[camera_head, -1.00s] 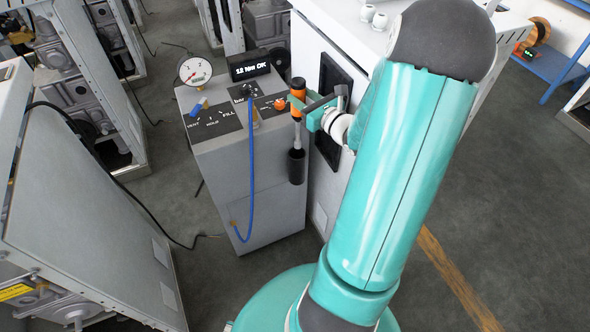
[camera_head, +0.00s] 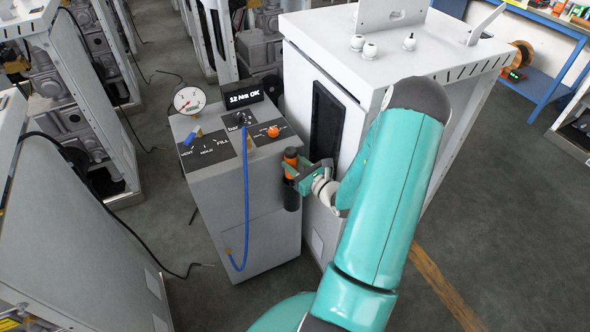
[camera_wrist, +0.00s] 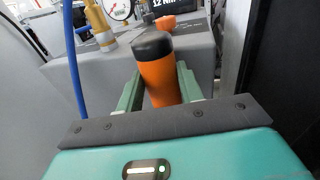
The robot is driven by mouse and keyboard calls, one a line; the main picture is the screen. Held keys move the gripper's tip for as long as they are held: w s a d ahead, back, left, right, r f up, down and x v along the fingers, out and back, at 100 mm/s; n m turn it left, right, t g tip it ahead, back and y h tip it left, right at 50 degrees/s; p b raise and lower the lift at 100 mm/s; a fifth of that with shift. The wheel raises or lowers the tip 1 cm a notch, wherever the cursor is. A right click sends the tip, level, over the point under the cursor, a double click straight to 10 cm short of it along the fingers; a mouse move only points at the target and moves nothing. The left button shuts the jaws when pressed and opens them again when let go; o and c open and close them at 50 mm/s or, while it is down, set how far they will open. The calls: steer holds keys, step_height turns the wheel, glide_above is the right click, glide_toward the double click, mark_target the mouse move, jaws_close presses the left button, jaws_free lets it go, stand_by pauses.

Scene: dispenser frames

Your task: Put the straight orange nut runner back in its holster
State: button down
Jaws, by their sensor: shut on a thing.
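The straight orange nut runner (camera_head: 290,163) stands upright at the right side of the grey dispenser cabinet, with its lower part down in the dark holster (camera_head: 292,198). My gripper (camera_head: 297,174) is shut on its orange body. In the wrist view the nut runner (camera_wrist: 160,76), orange with a black cap, stands between the two green fingers of my gripper (camera_wrist: 160,88). The wrist view does not show the holster, and the tool's lower end is hidden.
The grey dispenser cabinet (camera_head: 240,200) carries a pressure gauge (camera_head: 189,100), a display reading "12 Nm OK" (camera_head: 244,96) and an orange knob (camera_head: 273,131). A blue hose (camera_head: 246,200) hangs down its front. A white cabinet (camera_head: 318,60) stands close on the right.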

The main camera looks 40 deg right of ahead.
mark_target(291, 178)
steer(key=shift+f, duration=1.25)
steer(key=c, duration=0.9)
jaws_free()
steer(key=shift+f, duration=0.1)
